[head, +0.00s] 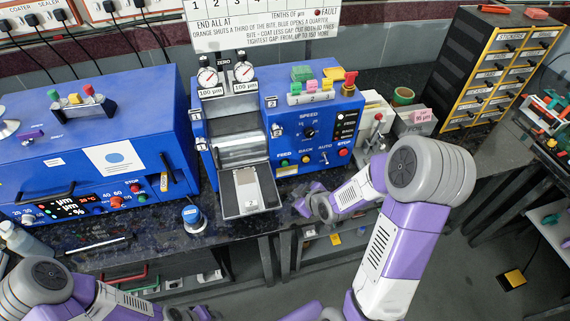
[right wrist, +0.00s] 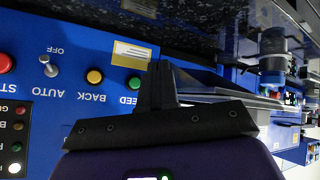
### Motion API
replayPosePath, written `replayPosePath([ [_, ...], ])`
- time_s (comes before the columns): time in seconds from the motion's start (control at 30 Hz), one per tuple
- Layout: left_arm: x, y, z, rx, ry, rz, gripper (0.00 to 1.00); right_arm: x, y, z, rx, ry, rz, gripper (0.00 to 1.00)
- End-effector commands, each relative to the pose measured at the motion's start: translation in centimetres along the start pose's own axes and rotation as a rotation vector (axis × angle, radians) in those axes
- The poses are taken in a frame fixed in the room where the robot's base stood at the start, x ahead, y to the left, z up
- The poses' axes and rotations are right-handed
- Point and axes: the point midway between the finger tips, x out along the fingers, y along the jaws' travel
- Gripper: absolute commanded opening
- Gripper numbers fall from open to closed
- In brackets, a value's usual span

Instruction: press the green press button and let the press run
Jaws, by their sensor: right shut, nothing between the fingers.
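The blue press (head: 330,115) stands at the middle of the bench, with rollers (head: 240,150) and a metal tray (head: 247,190) at its left. Its green button (head: 284,163), marked FEED, is low on the front panel. The green button also shows in the right wrist view (right wrist: 134,82), just left of the fingers. My right gripper (head: 303,203) is shut and empty, below the green button in the head view. In the right wrist view its fingertips (right wrist: 160,68) are close to the panel; contact with the button cannot be seen. My left gripper is out of view.
A yellow BACK button (head: 305,160), a toggle switch (head: 325,158) and a red STOP button (head: 344,153) sit beside the green one. A blue coater (head: 100,140) is at left, a blue-lidded jar (head: 193,218) before it. A drawer cabinet (head: 500,70) stands at right.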

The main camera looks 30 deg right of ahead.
Motion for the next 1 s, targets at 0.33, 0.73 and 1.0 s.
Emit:
replayPosePath([
  [0.33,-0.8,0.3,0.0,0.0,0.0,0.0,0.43,2.2,1.6,-1.7,0.0,0.0,-0.001,0.0],
  [0.73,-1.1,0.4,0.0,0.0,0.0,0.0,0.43,5.7,4.0,-4.0,0.0,0.001,-0.001,0.0],
  [1.0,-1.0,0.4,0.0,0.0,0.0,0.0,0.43,6.2,4.4,-4.5,0.001,-0.001,-0.002,0.0],
])
